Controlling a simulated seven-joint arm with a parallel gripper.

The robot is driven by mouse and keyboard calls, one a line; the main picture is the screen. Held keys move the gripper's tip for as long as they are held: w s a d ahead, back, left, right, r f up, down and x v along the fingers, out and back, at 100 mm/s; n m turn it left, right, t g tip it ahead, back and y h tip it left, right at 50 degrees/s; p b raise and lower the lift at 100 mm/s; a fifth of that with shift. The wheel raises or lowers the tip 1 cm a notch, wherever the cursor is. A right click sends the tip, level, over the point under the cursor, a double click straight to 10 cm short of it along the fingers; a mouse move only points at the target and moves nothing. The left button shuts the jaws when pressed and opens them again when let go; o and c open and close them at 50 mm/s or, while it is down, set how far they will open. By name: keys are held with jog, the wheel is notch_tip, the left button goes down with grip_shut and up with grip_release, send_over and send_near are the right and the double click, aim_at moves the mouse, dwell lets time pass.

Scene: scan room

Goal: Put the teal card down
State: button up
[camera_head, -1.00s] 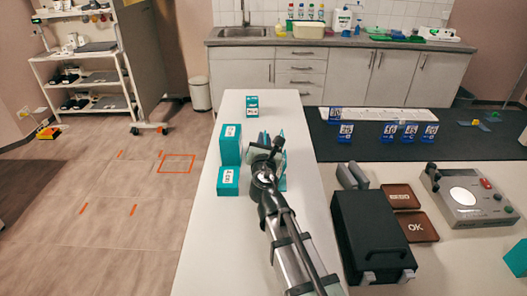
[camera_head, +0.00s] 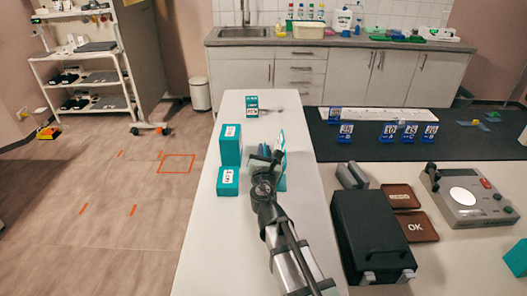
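A teal upright piece with a white label (camera_head: 282,163), which may be the teal card, shows just right of my gripper on the white table. My gripper (camera_head: 266,158) is low over the table's middle, close beside this piece. My own arm and wrist cover the fingers, so I cannot tell whether they touch or hold it. The lower part of the teal piece is partly hidden by my arm.
A tall teal box (camera_head: 230,147) and a shorter teal box (camera_head: 227,182) stand left of my gripper. A small teal box (camera_head: 252,106) stands at the far end. The white table (camera_head: 211,240) is bare at the front left. A black case (camera_head: 372,235) stands right.

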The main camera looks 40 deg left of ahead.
jog(key=o, duration=0.4)
jog(key=shift+r, duration=0.15)
jog(key=v, duration=1.2)
